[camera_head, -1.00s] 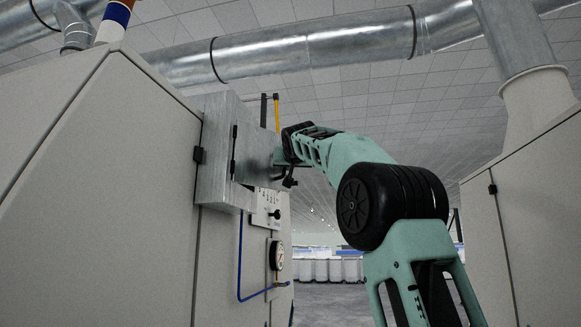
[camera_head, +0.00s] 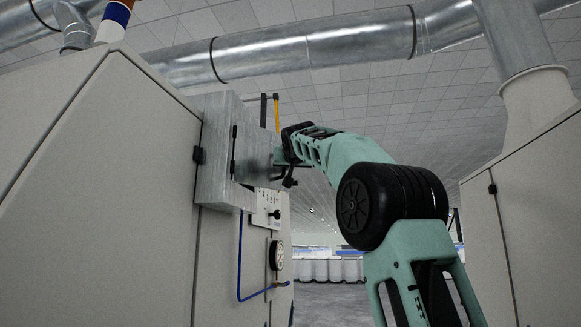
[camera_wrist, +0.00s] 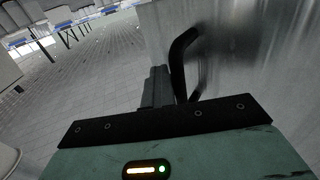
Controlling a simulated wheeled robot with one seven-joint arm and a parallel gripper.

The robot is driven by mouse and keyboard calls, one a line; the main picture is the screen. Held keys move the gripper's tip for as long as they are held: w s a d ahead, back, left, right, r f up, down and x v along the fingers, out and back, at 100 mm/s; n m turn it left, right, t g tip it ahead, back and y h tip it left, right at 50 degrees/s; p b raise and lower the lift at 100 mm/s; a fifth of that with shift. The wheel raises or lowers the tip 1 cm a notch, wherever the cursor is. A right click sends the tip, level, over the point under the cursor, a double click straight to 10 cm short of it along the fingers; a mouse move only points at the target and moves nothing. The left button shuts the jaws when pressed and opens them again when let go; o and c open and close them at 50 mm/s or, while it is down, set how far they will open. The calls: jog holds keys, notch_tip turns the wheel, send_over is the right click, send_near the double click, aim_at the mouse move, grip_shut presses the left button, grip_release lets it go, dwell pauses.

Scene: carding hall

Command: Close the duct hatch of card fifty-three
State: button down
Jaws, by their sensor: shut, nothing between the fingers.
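The duct hatch (camera_head: 256,155) is a grey galvanised metal panel on a metal duct box (camera_head: 215,150), which juts from the pale machine at left. A black hinge (camera_head: 233,150) shows at its near edge. I cannot tell whether it sits flush. In the wrist view the hatch's brushed metal face (camera_wrist: 245,60) fills the right side, with a black curved handle (camera_wrist: 181,60) on it. My gripper (camera_wrist: 158,85) is shut and empty, close beside the handle's left side; I cannot tell whether it touches. In the head view the fingertips are hidden.
The pale machine casing (camera_head: 100,190) stands at left, with a pressure gauge (camera_head: 276,255) and blue tube (camera_head: 240,255) below the box. Another pale casing (camera_head: 530,215) stands at right. An open aisle runs between them towards white cans (camera_head: 330,270).

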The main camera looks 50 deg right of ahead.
jog(key=shift+a, duration=0.25)
